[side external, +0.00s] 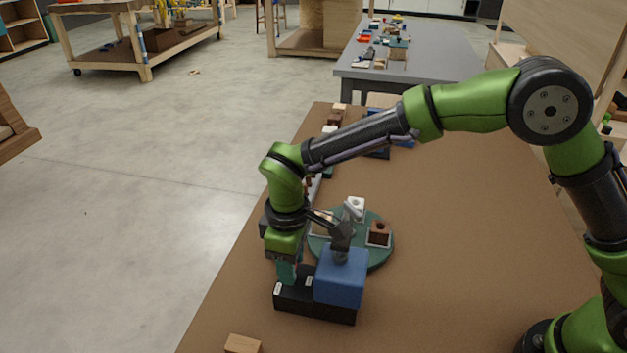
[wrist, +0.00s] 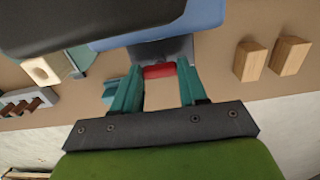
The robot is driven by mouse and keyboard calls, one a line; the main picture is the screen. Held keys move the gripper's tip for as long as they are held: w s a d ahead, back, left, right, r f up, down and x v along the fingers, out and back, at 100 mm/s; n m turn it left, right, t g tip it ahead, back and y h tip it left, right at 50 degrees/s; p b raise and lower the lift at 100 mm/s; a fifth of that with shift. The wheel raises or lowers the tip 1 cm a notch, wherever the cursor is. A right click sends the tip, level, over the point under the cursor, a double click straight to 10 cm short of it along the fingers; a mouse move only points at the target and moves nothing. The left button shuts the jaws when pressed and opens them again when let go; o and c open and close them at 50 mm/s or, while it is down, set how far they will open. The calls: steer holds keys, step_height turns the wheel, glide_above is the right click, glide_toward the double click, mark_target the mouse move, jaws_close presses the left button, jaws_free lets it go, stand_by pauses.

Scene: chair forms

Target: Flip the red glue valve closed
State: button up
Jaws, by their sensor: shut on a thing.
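The red valve (wrist: 158,71) shows as a small red piece between my fingertips in the wrist view. My gripper (wrist: 157,78) has teal fingers, one on each side of it, shut on it. In the side view my gripper (side external: 287,272) points down at the left end of a black base (side external: 292,297). The red valve cannot be made out there, behind the fingers. A blue block (side external: 341,277) stands on the base just right of my gripper, with a grey metal piece (side external: 341,240) above it.
A green round turntable (side external: 382,257) behind the base carries a white part (side external: 355,207) and a brown block (side external: 378,234). Wooden blocks (wrist: 250,61) lie to one side in the wrist view; one shows at the table's front (side external: 243,344). The brown table (side external: 460,250) is clear to the right.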

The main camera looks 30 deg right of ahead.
steer(key=o, duration=1.1)
steer(key=shift+c, duration=0.2)
step_height(320, 180, up, 17)
steer(key=s+d+m+t, duration=0.2)
steer(key=s+d+m, duration=0.2)
steer(key=d, duration=0.4)
steer(key=s+d+m+t+y, duration=0.1)
steer(key=s+d+m, duration=0.3)
steer(key=d, duration=0.5)
steer(key=s+d+m+t+y, duration=0.1)
steer(key=s+d+m+t, duration=0.3)
steer(key=s+d, duration=0.3)
steer(key=shift+s+d+r+m, duration=0.4)
steer(key=shift+d, duration=0.6)
